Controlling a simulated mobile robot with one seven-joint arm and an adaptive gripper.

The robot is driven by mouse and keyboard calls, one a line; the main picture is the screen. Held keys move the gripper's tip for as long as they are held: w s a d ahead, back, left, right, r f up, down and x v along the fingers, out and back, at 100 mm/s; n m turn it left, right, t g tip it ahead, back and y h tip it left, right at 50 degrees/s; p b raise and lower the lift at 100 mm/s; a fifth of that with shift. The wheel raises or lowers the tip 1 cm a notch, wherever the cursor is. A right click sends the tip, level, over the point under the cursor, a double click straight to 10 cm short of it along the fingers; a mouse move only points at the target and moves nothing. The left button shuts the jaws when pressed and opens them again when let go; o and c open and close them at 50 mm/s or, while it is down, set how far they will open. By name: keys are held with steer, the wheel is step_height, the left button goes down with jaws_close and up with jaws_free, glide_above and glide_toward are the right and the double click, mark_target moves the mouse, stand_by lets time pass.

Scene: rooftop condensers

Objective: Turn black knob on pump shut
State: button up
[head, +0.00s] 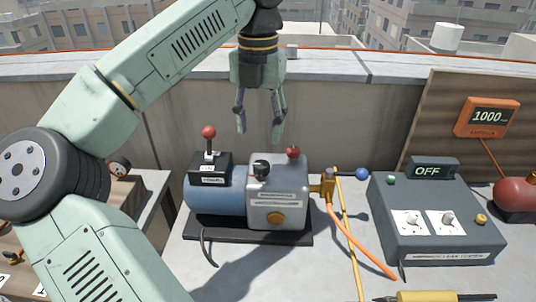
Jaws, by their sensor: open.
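The pump (247,197) stands on a dark base plate on the grey bench, with a blue cylinder at left and a grey block at right. A black knob (261,168) sits on top of the grey block, near its left edge. A small red knob (293,152) is on the block's right. A red-balled lever (208,133) rises from a black box on the blue cylinder. My gripper (259,117) hangs open, pointing down, above and behind the pump, apart from it. Nothing is between its fingers.
A brass valve with an orange hose (358,250) and a yellow pipe lie right of the pump. A grey control box (437,219) with an OFF display is further right. A parapet wall (340,110) runs behind.

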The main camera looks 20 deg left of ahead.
mark_target(261, 164)
step_height(261, 164, down, 9)
steer(key=b, duration=0.3)
steer(key=shift+d+b, duration=0.1)
steer(key=shift+b, duration=0.2)
steer(key=shift+c, duration=0.4)
steer(key=c, duration=1.1)
